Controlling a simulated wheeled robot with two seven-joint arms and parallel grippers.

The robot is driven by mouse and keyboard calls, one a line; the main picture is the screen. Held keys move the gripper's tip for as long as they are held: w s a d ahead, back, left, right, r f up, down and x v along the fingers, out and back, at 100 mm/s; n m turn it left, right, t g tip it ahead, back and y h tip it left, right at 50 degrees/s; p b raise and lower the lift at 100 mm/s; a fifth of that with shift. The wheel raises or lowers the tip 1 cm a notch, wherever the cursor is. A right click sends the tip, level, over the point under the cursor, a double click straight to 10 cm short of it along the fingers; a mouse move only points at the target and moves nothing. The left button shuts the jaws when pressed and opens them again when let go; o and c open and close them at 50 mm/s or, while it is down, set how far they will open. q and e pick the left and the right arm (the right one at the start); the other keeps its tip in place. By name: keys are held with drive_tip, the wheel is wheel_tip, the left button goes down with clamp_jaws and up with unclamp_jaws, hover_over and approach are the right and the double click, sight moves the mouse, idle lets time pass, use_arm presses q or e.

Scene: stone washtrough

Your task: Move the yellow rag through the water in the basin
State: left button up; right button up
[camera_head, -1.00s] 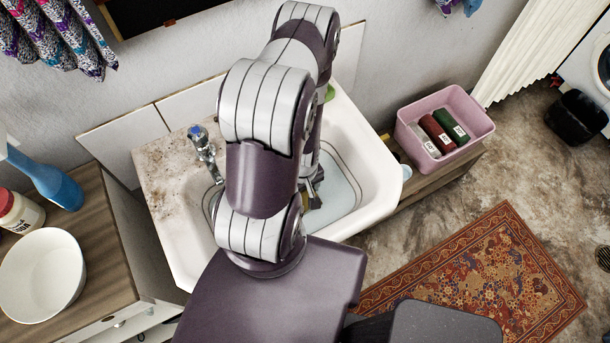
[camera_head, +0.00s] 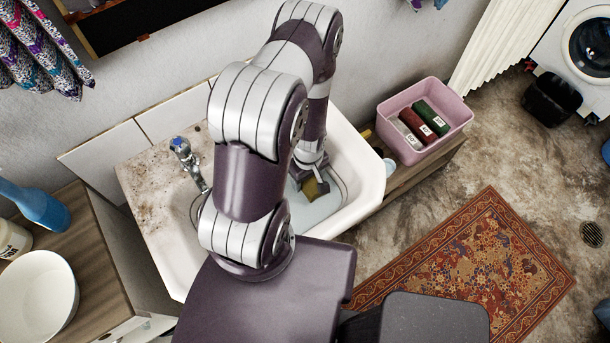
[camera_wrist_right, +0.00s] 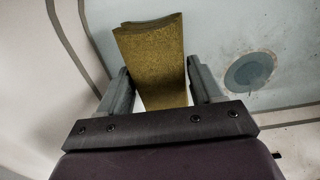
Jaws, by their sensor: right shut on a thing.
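The yellow rag (camera_head: 315,189), dull and dark yellow, is down in the white basin (camera_head: 367,165), low over or in the pale water (camera_head: 312,214). It also shows in the right wrist view (camera_wrist_right: 155,58) as a flat, slightly curved piece between the two fingers. My right gripper (camera_head: 309,180) reaches into the basin and is shut on the rag; its fingers show on both sides in the wrist view (camera_wrist_right: 157,82). How deep the rag sits in the water I cannot tell. My arm hides much of the basin's left part. My left gripper is not in view.
A tap (camera_head: 187,160) stands on the stained left ledge. A pink bin (camera_head: 455,118) with several rolled items stands right of the basin. The drain (camera_wrist_right: 248,71) shows in the wrist view.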

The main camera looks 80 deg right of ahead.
wheel_tip(320, 180, up, 12)
drive_tip(key=p, duration=0.9)
drive_tip(key=shift+f, duration=0.25)
idle(0.4)
